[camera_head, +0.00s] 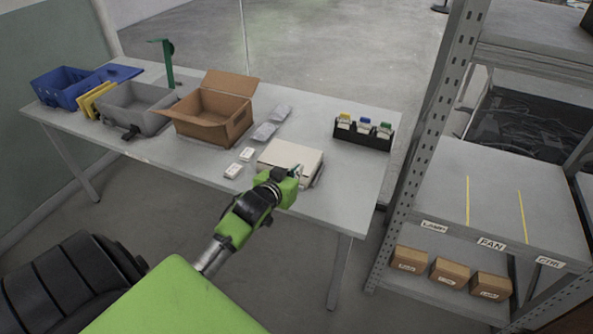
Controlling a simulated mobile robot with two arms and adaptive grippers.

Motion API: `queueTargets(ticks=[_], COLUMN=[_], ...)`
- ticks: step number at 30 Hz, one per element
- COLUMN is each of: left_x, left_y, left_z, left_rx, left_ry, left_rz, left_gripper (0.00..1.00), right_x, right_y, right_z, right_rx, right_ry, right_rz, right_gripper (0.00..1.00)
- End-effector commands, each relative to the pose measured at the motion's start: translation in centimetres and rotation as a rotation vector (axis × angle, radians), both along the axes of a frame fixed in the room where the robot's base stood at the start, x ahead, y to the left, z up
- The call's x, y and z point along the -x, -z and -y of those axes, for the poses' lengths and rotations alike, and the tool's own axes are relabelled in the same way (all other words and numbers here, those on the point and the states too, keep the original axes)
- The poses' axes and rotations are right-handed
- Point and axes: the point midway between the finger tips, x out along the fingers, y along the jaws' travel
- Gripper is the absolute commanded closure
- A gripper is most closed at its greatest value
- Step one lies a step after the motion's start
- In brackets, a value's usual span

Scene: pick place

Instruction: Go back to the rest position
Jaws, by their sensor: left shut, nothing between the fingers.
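My left gripper (297,172) is at the end of the green arm that comes in from the lower left. It is shut and empty, in front of a flat white box (290,156) at the table's front edge. The green wrist hides part of that box, and I cannot tell whether they touch. My right gripper is not in the picture.
The grey table (200,155) holds a blue bin (62,88), a grey bin (135,105), an open cardboard box (212,108), small white packets (233,170) and a black rack (362,134). A metal shelf (500,195) with small cartons (450,271) stands at right.

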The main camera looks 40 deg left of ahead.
Motion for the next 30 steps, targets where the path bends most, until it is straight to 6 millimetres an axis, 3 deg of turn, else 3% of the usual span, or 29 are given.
queueTargets(ticks=[14, 17, 20, 24, 30], left_x=[0.0, 1.0, 3.7, 10.7, 19.3], left_y=[0.0, 0.9, 3.2, 7.0, 9.1], left_z=[0.1, 1.1, 3.9, 9.5, 14.7], left_rx=[0.0, 0.0, -0.004, -0.013, -0.018], left_ry=[0.001, 0.012, 0.044, 0.12, 0.217], left_rz=[-0.002, -0.038, -0.142, -0.366, -0.602], left_gripper=[1.0, 1.0, 1.0, 1.0, 1.0], right_x=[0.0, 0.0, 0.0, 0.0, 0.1], right_y=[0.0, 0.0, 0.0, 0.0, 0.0], right_z=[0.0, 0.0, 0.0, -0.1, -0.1], right_rx=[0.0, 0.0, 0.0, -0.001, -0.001], right_ry=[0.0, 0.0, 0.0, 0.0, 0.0], right_rz=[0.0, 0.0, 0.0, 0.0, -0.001], right_gripper=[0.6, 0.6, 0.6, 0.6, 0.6])
